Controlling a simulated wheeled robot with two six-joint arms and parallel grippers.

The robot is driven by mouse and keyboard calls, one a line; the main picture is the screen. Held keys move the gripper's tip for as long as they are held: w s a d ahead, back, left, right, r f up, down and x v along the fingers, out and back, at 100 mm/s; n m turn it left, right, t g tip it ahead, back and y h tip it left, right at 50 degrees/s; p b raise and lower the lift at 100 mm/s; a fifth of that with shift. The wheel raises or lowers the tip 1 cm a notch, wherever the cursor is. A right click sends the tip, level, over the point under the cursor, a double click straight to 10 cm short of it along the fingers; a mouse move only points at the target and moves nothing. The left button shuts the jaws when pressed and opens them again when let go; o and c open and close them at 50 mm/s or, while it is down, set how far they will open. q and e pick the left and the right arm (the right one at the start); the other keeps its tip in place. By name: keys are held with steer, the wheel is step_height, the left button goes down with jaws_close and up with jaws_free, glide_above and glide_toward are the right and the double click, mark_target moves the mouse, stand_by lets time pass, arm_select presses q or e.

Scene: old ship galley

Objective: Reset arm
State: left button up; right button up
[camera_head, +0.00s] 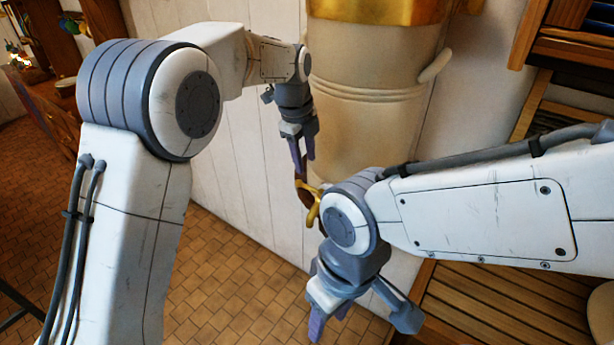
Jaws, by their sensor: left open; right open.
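My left arm comes in from the left, and its gripper (303,150) points down in front of the cream cylinder, with its fingers apart and nothing seen between them. My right arm comes in from the right and crosses in front of the cylinder's lower part. Its gripper (327,318) points down near the bottom of the picture, open, with no object seen in it. The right gripper is lower and nearer than the left one. A brass-coloured curved piece (313,207) shows between the two grippers, partly hidden by my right wrist.
A large cream cylinder (365,125) with a gold band on top stands against a white plank wall (232,165). Wooden slatted shelving (475,310) is at the right. A brown tiled floor (225,270) lies open below. Wooden furniture stands at the far left.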

arm_select(q)
step_height(320, 180, up, 2)
steer(key=shift+s+a+r, duration=0.1)
steer(key=shift+s+a, duration=0.05)
steer(key=s+a+f+n+b, duration=0.2)
steer(key=s+f+n, duration=0.2)
steer(key=s, duration=0.7)
steer(key=s+a+f+n+g+b, duration=0.1)
steer(key=s+a+f+n+b, duration=0.1)
steer(key=s+n, duration=0.6)
steer(key=s+a+f+n+b, duration=0.2)
steer(key=s+f+n, duration=0.4)
steer(key=s, duration=0.9)
steer(key=shift+s+a+f+n+g, duration=0.2)
steer(key=shift+s+a+n+g, duration=0.15)
steer(key=shift+a, duration=0.4)
